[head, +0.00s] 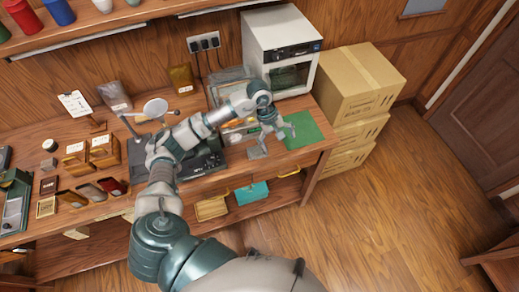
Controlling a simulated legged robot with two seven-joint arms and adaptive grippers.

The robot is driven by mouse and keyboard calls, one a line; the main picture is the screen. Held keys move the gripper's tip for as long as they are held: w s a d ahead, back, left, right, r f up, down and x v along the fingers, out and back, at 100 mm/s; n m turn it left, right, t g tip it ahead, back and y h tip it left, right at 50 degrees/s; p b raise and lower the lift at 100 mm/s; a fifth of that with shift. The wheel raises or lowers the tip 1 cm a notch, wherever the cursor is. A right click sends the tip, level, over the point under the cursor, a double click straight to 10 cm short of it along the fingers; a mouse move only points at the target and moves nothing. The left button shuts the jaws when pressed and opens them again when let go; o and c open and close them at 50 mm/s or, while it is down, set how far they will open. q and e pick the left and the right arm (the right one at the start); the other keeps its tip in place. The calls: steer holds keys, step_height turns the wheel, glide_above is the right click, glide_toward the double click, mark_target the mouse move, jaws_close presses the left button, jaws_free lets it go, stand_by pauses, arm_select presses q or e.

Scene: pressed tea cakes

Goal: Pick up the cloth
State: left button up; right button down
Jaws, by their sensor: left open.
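A flat green sheet (301,131), which looks like a cloth or a mat, lies on the right end of the wooden counter (318,148). My left gripper (279,141) is open and empty, with its fingers spread and pointing down, at the left edge of the green sheet. I cannot tell whether the fingertips touch the counter. A small grey piece (257,153) lies by the left finger; it is too small to tell what it is. My right gripper is not in view.
A white oven-like appliance (283,48) stands behind the green sheet. Stacked cardboard boxes (358,85) stand right of the counter. A dark machine (202,160) sits under my left forearm. A teal box-like item (252,193) lies on the lower shelf. Open floor is at right.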

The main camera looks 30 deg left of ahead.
arm_select(q)
steer(key=a+r+m+y, duration=0.1)
steer(key=a+r+y, duration=0.25)
steer(key=a, duration=0.55)
steer(key=p, duration=0.2)
glide_above(258, 151)
steer(key=shift+y, duration=0.35)
steer(key=f, duration=1.2)
steer(key=shift+s+a+f, duration=0.1)
steer(key=shift+a, duration=0.15)
steer(key=shift+d+f+p, duration=0.15)
steer(key=shift+f+p, duration=0.25)
steer(key=shift+f, duration=0.15)
steer(key=f, duration=0.2)
steer(key=f+p, duration=0.1)
steer(key=shift+d+f, duration=0.2)
steer(key=shift+f, duration=0.65)
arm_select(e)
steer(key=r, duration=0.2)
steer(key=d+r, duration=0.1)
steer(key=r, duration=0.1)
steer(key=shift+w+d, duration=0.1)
arm_select(q)
steer(key=c, duration=0.9)
